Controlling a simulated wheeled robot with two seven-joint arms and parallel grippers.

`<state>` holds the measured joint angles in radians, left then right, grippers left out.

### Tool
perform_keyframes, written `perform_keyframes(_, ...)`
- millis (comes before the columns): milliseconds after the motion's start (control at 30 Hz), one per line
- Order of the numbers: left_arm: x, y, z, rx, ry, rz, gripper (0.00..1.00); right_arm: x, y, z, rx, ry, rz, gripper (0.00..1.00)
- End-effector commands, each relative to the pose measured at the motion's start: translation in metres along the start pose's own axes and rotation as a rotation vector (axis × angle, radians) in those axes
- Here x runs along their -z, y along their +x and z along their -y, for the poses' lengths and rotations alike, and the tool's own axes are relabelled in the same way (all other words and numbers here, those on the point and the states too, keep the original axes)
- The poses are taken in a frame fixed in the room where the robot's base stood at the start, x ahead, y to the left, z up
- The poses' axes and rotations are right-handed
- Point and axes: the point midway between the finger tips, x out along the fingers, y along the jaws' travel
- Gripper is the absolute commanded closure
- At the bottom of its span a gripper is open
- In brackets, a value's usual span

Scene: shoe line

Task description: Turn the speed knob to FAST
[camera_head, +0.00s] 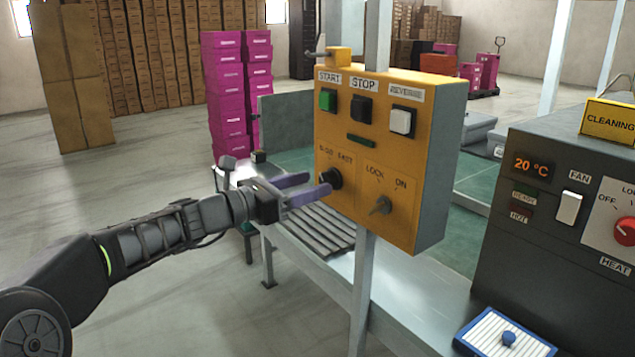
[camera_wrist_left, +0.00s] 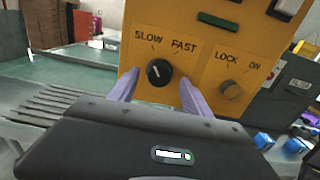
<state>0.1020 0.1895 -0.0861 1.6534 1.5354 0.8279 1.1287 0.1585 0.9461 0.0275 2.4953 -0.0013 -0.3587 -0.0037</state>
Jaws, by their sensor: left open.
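The yellow control box (camera_head: 400,160) stands on a post in the middle of the head view. Its black speed knob (camera_head: 332,178) sits at the lower left of the panel, under the SLOW and FAST labels. In the left wrist view the knob (camera_wrist_left: 159,72) carries a light pointer line that leans up and left, toward SLOW. My left gripper (camera_head: 316,186) is open, its two purple fingers pointing at the panel. In the wrist view its fingers (camera_wrist_left: 159,90) stand on either side of the knob; I cannot tell whether they touch it. My right gripper is out of view.
A LOCK/ON key switch (camera_head: 381,205) sits right of the knob. Above are a green START button (camera_head: 327,99), a black STOP button (camera_head: 361,108) and a white REVERSE button (camera_head: 402,121). A dark heater panel (camera_head: 500,230) stands at the right.

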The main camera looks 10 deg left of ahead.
Motion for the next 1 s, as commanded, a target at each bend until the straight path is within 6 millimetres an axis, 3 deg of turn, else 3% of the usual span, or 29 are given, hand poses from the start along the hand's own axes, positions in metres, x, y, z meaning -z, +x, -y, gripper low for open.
perform_keyframes(200,0.0,0.023,0.0,0.0,0.001,0.0,0.43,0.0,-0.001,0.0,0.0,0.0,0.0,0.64)
perform_keyframes(500,0.0,0.025,0.0,-0.001,0.0,-0.001,0.43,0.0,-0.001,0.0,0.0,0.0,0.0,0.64)
perform_keyframes(1000,0.0,0.025,0.0,-0.001,0.0,-0.001,0.83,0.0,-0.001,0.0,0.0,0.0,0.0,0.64)
